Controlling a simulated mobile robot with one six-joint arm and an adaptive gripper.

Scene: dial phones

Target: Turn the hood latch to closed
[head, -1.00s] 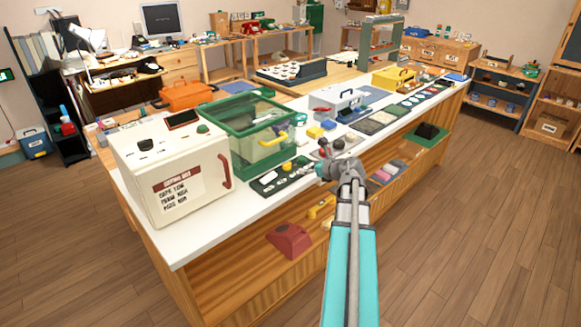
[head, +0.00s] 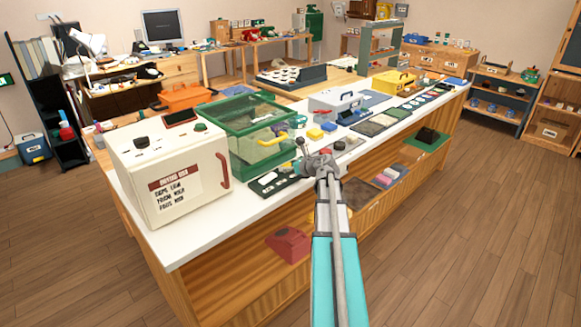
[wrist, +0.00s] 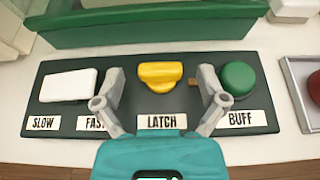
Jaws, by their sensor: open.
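The yellow latch knob (wrist: 160,75) sits on a dark control panel (wrist: 262,112) above the LATCH label in the wrist view. Its ridge lies crosswise. My gripper (wrist: 161,85) is open, with one finger to the left and one to the right of the knob; I see gaps on both sides and cannot tell the height above the panel. In the head view my gripper (head: 305,163) is over the right end of the panel (head: 263,186) and hides part of it. The green-framed clear hood (head: 232,158) stands just behind the panel.
On the panel, a white rocker switch (wrist: 68,86) is left of the knob and a green BUFF button (wrist: 238,79) is right, close to my right finger. A cream cabinet (head: 205,165) stands left on the white counter. A grey tray (wrist: 292,72) lies right.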

